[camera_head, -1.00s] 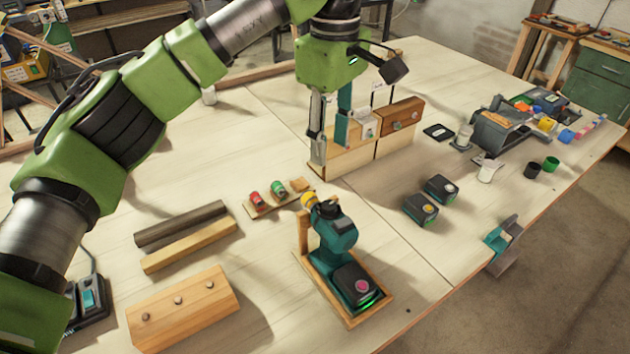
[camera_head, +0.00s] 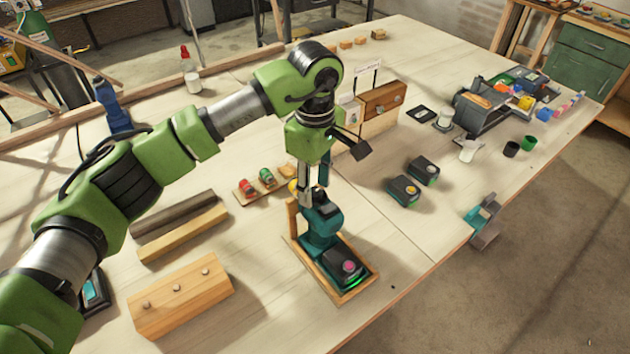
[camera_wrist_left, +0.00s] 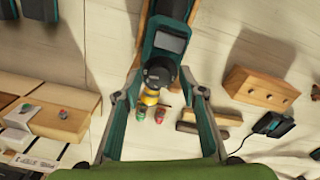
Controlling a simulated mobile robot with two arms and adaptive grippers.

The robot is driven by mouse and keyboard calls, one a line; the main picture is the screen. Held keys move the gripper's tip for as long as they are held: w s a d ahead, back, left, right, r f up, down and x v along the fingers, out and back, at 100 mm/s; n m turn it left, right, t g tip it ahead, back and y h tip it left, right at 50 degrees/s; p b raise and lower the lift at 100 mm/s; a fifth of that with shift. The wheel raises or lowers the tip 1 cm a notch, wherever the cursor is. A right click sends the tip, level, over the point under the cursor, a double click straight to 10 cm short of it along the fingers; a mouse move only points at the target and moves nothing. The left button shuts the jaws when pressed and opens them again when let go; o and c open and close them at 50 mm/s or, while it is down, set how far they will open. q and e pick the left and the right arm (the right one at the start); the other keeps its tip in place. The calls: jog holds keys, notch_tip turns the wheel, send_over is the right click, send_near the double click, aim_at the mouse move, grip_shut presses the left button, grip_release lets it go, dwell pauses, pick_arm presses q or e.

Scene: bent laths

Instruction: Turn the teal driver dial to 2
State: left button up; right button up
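The teal driver (camera_head: 318,222) stands in a wooden cradle (camera_head: 357,292), its battery with a pink button and green light toward the front. Its black collar (camera_wrist_left: 158,72) and yellow nose ring (camera_wrist_left: 150,98) show in the left wrist view; I cannot read any number on the dial. My left gripper (camera_head: 313,194) is above the driver's nose end, pointing down. In the left wrist view my left gripper (camera_wrist_left: 162,82) is open, with its fingers on either side of the collar and a gap visible. The right gripper is in neither view.
A pegged wooden block (camera_head: 180,297) and two laths (camera_head: 185,232) lie to the left. A small tray (camera_head: 262,186) with red and green items is just behind the driver. Two batteries (camera_head: 404,190) lie to the right. A clamp (camera_head: 484,222) sits at the table edge.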

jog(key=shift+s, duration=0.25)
pick_arm(q)
grip_shut()
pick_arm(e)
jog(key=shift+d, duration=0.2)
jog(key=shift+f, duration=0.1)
